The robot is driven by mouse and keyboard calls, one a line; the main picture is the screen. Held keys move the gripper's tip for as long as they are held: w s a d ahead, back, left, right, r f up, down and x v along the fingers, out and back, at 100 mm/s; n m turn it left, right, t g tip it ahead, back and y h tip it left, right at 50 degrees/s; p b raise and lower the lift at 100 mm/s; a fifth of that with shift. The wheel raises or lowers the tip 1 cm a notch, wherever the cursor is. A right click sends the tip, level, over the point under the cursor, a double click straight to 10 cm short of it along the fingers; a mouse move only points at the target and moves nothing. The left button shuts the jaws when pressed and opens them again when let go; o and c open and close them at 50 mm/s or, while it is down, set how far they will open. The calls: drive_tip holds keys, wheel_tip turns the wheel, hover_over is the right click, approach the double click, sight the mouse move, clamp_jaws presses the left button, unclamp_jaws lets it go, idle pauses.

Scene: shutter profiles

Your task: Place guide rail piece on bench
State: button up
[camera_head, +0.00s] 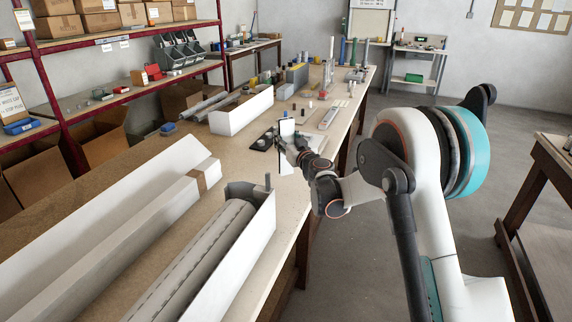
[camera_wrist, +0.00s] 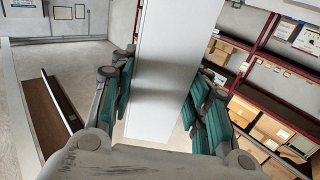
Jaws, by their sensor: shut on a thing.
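The guide rail piece is a flat, pale grey-white length in the wrist view (camera_wrist: 165,65), running upward between the finger pads and out past the top edge. In the head view it is a small, upright white piece (camera_head: 287,129). My gripper (camera_head: 284,143) is shut on it, above the bench's right part. Its teal finger pads flank the piece in the wrist view (camera_wrist: 160,100). The bench (camera_head: 240,172) is long with a pale worn top. The arm hides part of it, and I cannot tell the height of the piece over the top.
An open white box with a grey slatted roll (camera_head: 200,255) lies in the near part of the bench, beside long white profiles (camera_head: 150,235). A white tray (camera_head: 240,113) and small parts stand farther back. Red-framed shelves (camera_head: 130,35) line the left. Bare bench top lies between.

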wheel_tip(320, 180, down, 8)
drive_tip(key=b, duration=0.2)
drive_tip(key=shift+r, duration=0.2)
drive_tip(key=shift+f, duration=0.15)
drive_tip(key=o, duration=1.1)
